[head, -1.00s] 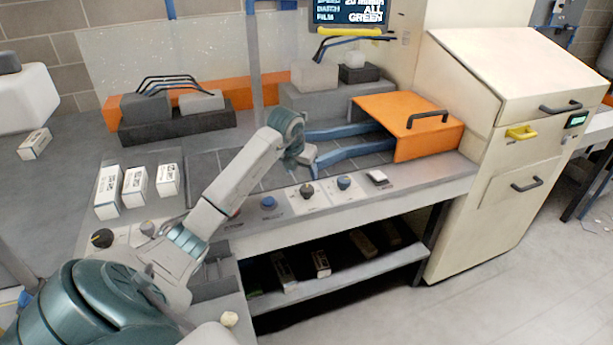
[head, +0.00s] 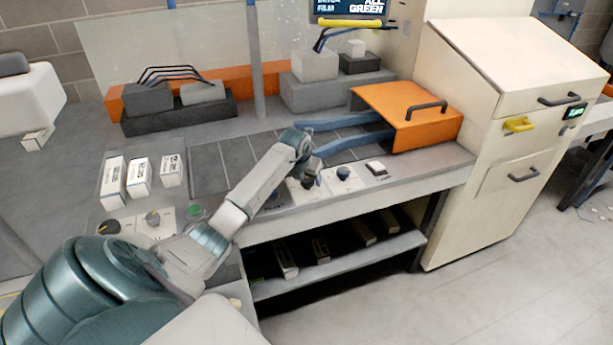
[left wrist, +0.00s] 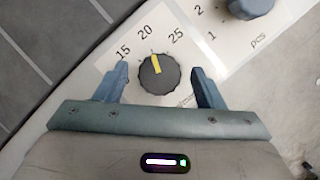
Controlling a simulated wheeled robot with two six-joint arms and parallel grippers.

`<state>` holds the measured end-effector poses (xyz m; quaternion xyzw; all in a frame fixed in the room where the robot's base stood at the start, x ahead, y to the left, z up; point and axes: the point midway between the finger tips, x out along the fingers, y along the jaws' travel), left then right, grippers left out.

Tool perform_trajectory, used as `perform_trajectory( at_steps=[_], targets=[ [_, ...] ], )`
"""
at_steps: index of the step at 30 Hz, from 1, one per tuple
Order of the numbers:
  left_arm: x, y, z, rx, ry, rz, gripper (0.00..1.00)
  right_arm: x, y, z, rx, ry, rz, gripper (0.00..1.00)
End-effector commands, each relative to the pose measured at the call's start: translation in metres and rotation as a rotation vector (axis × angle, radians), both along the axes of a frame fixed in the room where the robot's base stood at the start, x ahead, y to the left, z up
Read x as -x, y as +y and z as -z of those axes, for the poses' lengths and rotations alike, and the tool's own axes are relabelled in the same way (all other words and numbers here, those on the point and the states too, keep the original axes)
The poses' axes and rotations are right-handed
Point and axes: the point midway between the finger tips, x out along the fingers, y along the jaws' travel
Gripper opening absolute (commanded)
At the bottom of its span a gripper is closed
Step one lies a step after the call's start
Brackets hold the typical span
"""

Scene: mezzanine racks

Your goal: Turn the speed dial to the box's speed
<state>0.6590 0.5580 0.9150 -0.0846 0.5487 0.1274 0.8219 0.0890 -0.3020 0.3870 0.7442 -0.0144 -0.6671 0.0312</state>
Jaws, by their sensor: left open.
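The speed dial (left wrist: 158,74) is a dark round knob on a white plate marked 15, 20 and 25, with its yellow pointer close to 20. My right gripper is not in view.
A blue knob (head: 343,173) marked pcs and a white switch (head: 376,167) sit right of the dial. An orange hood (head: 395,105) stands behind them. A screen (head: 347,7) at the top is cut off. A lower shelf (head: 340,262) holds several boxes.

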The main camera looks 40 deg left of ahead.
Motion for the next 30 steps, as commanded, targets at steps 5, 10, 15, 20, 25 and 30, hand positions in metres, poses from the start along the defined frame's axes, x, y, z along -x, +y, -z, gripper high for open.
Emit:
perform_trajectory(
  at_steps=[5, 10, 15, 20, 25, 30],
  targets=[
    [0.000, 0.000, 0.000, 0.000, 0.000, 0.000, 0.61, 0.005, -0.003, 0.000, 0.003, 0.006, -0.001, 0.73],
    [0.000, 0.000, 0.000, 0.000, 0.000, 0.000, 0.27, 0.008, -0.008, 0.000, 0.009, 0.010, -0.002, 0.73],
    [0.000, 0.000, 0.000, 0.001, 0.000, 0.001, 0.18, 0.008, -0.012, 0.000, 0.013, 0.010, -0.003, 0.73],
    [0.000, 0.001, 0.001, 0.000, 0.000, 0.025, 0.18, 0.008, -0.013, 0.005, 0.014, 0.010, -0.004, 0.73],
    [0.000, 0.001, 0.003, -0.001, 0.000, 0.099, 0.18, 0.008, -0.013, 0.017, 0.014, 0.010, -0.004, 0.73],
    [0.000, 0.003, 0.005, -0.002, -0.001, 0.222, 0.18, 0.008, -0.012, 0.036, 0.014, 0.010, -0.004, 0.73]
  ],
)
